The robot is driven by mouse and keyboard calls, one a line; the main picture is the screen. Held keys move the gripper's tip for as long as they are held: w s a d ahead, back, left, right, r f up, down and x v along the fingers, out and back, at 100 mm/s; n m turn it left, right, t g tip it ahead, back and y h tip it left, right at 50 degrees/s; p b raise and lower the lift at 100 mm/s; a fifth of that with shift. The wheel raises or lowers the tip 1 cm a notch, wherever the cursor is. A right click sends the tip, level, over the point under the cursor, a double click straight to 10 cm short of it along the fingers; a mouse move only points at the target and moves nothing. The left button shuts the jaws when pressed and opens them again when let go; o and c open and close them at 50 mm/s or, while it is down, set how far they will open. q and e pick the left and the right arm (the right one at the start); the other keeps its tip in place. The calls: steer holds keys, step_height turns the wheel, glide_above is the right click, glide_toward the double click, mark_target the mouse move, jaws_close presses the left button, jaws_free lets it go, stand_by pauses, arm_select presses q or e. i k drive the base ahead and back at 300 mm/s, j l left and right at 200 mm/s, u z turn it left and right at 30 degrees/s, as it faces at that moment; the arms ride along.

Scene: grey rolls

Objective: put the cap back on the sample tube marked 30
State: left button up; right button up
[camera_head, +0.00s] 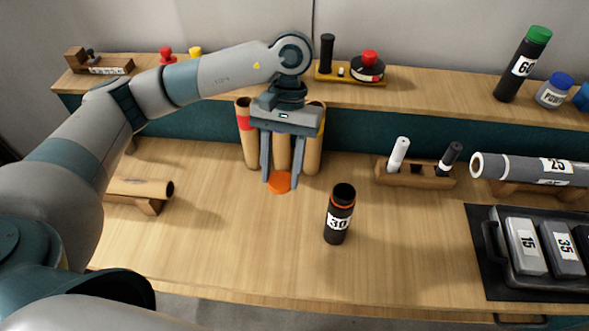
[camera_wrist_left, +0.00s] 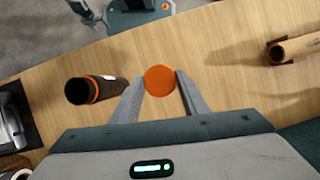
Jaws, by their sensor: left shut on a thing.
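The sample tube marked 30 (camera_head: 338,222) is black with an orange ring near its top. It stands upright and uncapped on the table in the head view. It also shows in the left wrist view (camera_wrist_left: 100,89), left of the fingers. The orange cap (camera_head: 279,183) is between the fingertips of my left gripper (camera_head: 280,182), which is shut on it. The cap shows as an orange disc in the left wrist view (camera_wrist_left: 160,80). In the head view the gripper is left of the tube and apart from it. My right gripper is not in view.
Cardboard tubes (camera_head: 249,150) stand behind my left gripper. A wooden holder (camera_head: 416,178) with a white and a black marker is right of them. A grey roll marked 25 (camera_head: 520,168) and a dark tray (camera_head: 494,252) are at right. A brown roll (camera_head: 140,188) lies at left.

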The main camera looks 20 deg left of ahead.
mark_target(339, 217)
steer(key=k+j, duration=0.1)
steer(key=j, duration=0.35)
steer(key=k+j, duration=0.1)
steer(key=j, duration=0.4)
steer(key=k+j, duration=0.1)
steer(key=j, duration=0.35)
steer(key=k+j, duration=0.1)
steer(key=j, duration=0.8)
steer(key=k+j, duration=0.15)
steer(key=j, duration=0.35)
steer(key=z, duration=1.25)
